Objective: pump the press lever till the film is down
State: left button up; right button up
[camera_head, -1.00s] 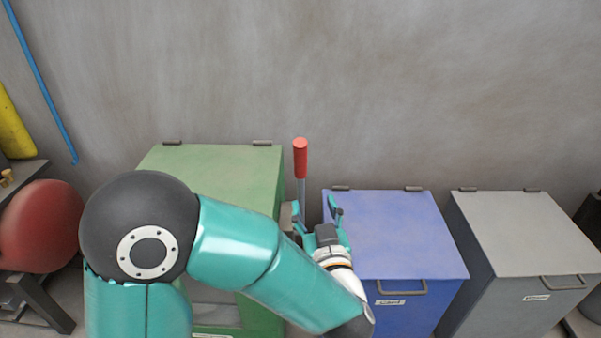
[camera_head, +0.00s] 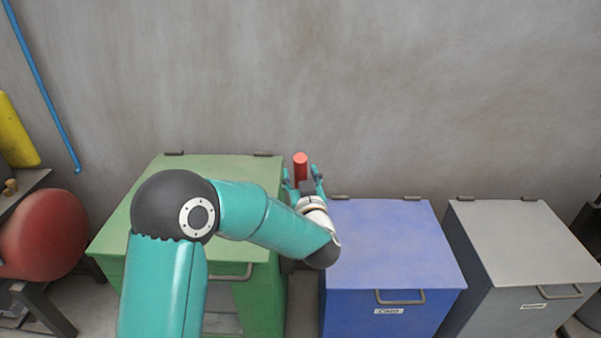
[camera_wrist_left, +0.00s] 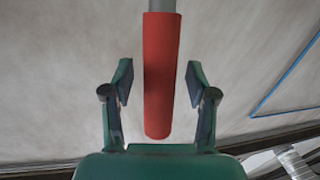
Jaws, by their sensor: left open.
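The press lever shows as a red grip (camera_head: 300,166) between the green and blue bins, near the wall. Its lower part is hidden behind my gripper in the head view. My left gripper (camera_head: 303,176) is open, with its fingers on either side of the red grip. In the left wrist view the red grip (camera_wrist_left: 160,75) stands between the open fingers (camera_wrist_left: 158,85), with a visible gap on both sides, on a grey rod (camera_wrist_left: 162,5). The film is not visible. My right gripper is not in view.
A green bin (camera_head: 130,225) is left of the lever, a blue bin (camera_head: 395,250) right of it, and a grey bin (camera_head: 525,245) farther right. A red rounded object (camera_head: 42,235) and a yellow cylinder (camera_head: 15,130) are at the far left. The wall is close behind.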

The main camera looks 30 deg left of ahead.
pick_arm(q)
jog(key=shift+w+a, duration=0.15)
jog(key=shift+w, duration=0.05)
grip_shut()
dwell(0.3)
